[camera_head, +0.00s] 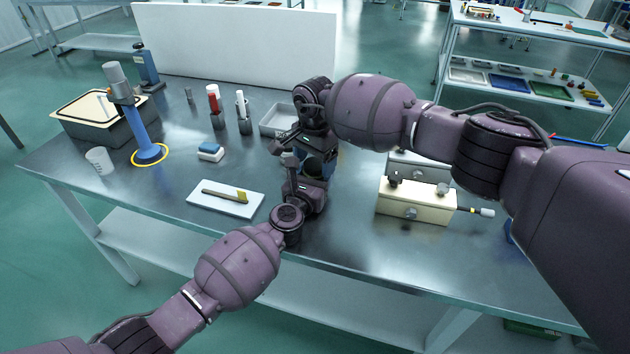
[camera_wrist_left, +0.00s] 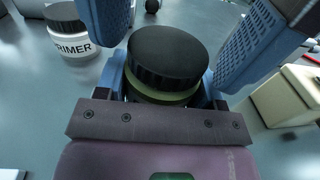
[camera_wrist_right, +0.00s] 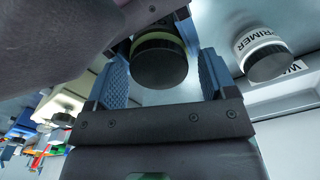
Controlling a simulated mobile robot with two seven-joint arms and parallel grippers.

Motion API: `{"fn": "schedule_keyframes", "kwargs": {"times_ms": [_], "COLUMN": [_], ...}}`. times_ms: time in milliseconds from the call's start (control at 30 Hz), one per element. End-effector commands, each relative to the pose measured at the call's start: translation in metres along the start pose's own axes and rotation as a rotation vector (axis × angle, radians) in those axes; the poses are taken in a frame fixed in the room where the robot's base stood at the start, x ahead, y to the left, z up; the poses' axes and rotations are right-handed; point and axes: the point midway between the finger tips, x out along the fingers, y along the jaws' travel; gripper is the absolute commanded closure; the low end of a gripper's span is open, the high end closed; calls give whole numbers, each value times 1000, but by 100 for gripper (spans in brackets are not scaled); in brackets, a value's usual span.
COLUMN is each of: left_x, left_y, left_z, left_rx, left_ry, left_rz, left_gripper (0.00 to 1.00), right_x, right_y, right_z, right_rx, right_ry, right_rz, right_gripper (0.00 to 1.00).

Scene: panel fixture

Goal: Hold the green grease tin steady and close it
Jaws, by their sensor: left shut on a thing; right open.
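The green grease tin shows in the left wrist view (camera_wrist_left: 160,97) as a green band under a wide black lid (camera_wrist_left: 168,55). My left gripper (camera_wrist_left: 163,88) is shut on the tin's body. The lid sits on top of the tin; I cannot tell how tightly. My right gripper (camera_wrist_right: 162,65) is open, its blue fingers on either side of the black lid (camera_wrist_right: 160,66), with gaps visible. In the head view my left gripper (camera_head: 312,182) and right gripper (camera_head: 292,157) meet over the table, and they and the arms largely hide the tin.
A white PRIMER jar (camera_wrist_left: 75,42) with a dark lid stands near the tin. A cream box with knobs (camera_head: 415,205) is to the right. A white board (camera_head: 240,208) with a brush and a blue-white block (camera_head: 210,152) lie left. A grey tray (camera_head: 272,122) is behind.

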Motion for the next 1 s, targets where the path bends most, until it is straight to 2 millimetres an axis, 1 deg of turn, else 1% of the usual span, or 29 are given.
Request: {"fn": "schedule_keyframes", "kwargs": {"times_ms": [33, 333, 467, 533, 800, 1000], "left_x": [0, 0, 0, 0, 0, 0], "left_y": [0, 0, -1, -1, -1, -2], "left_z": [1, 1, 1, 1, 1, 1], "left_rx": [0, 0, 0, 0, 0, 0], "left_ry": [-1, -1, -1, -1, -1, -1], "left_rz": [0, -1, -1, -1, -2, -3], "left_gripper": [100, 100, 100, 100, 100, 100], "right_x": [0, 0, 0, -1, 0, 0], "right_y": [0, 0, 0, 0, 0, 0], "right_z": [0, 0, 0, 0, 0, 0], "right_rx": [0, 0, 6, 37, 258, 288], "right_ry": [0, 0, 0, 0, 0, 0], "right_rz": [0, 0, -1, -1, -1, -2], "right_gripper": [25, 71, 72, 73, 73, 73]}}
